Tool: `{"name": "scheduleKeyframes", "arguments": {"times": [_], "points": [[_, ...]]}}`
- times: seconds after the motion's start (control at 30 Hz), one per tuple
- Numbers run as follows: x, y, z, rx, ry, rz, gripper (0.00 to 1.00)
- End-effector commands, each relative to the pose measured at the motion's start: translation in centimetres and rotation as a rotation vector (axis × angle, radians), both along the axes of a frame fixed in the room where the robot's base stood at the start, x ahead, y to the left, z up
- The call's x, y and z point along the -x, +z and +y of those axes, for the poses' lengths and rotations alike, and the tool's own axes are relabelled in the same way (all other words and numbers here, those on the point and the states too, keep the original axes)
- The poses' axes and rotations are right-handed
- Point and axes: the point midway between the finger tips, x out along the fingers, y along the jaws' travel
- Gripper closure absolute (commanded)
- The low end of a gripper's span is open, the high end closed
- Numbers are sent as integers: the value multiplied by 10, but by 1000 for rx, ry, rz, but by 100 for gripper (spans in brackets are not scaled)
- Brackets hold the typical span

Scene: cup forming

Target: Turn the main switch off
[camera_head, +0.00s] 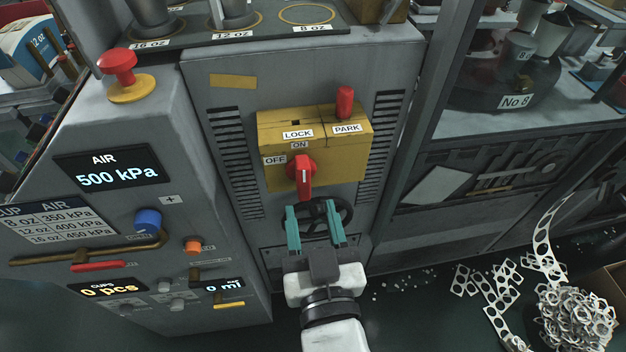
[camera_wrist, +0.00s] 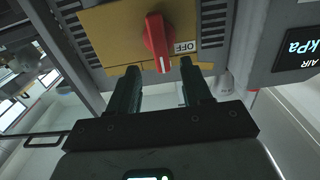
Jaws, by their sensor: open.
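The main switch is a red rotary handle (camera_head: 302,178) on a yellow plate (camera_head: 345,165) on the grey cabinet front. Its handle stands upright, in line with the ON label (camera_head: 299,145) above it; the OFF label (camera_head: 274,160) is to its left. My gripper (camera_head: 313,211) is open and empty, just below the handle in the picture, with its two teal fingers apart. In the wrist view the red handle (camera_wrist: 157,40) lies beyond and between the fingertips of my gripper (camera_wrist: 160,70). Contact does not show.
A red peg (camera_head: 345,102) stands at the PARK label, right of the LOCK label. A black handwheel (camera_head: 344,216) sits behind my fingers. A red mushroom button (camera_head: 118,66) and the air panel (camera_head: 120,176) stand at left. Scrap strips (camera_head: 575,315) lie at lower right.

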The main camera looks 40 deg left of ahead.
Motion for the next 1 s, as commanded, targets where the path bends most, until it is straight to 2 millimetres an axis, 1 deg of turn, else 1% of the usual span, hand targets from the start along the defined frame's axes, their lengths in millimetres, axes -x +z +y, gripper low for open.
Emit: {"name": "scheduleKeyframes", "arguments": {"times": [0.03,0.1,0.33,0.5,0.77,0.87,1.0], "points": [[-7,2,8,-1,0,-2,51],[-16,2,18,-1,-1,-2,51],[-36,1,42,0,-1,0,51],[-42,0,49,1,-1,1,51],[-43,0,49,1,-2,1,51],[-43,0,49,1,-2,1,59],[-43,0,49,1,-2,1,72]]}}
